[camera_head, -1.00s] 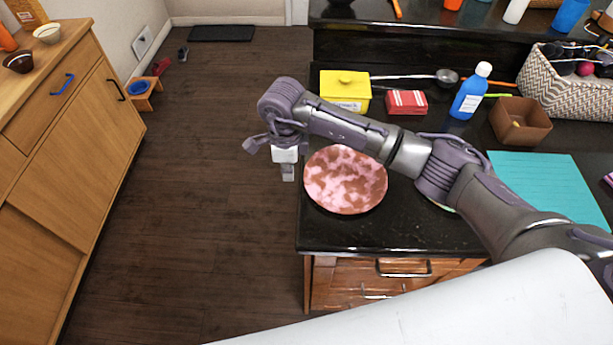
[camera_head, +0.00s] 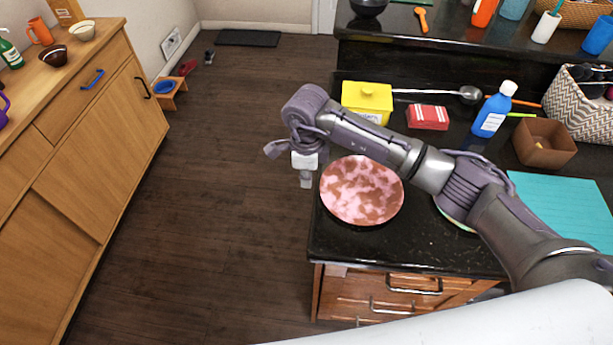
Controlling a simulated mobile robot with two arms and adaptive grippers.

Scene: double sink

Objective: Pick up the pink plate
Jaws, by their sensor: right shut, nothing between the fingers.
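The pink plate (camera_head: 362,192), mottled pink and brown, lies on the black counter near its left front corner. My right arm passes over the counter behind the plate, and its forearm covers a little of the plate's far rim. My right gripper (camera_head: 306,181) points down just left of the plate, near the counter's left edge. It is shut and holds nothing, and it appears apart from the plate. My left gripper is not in view.
On the black counter (camera_head: 433,245) are a yellow lidded box (camera_head: 367,99), a red striped packet (camera_head: 428,117), a blue bottle (camera_head: 492,112), a brown box (camera_head: 544,142) and a teal mat (camera_head: 562,203). A wooden cabinet (camera_head: 100,150) stands left. Open floor lies between.

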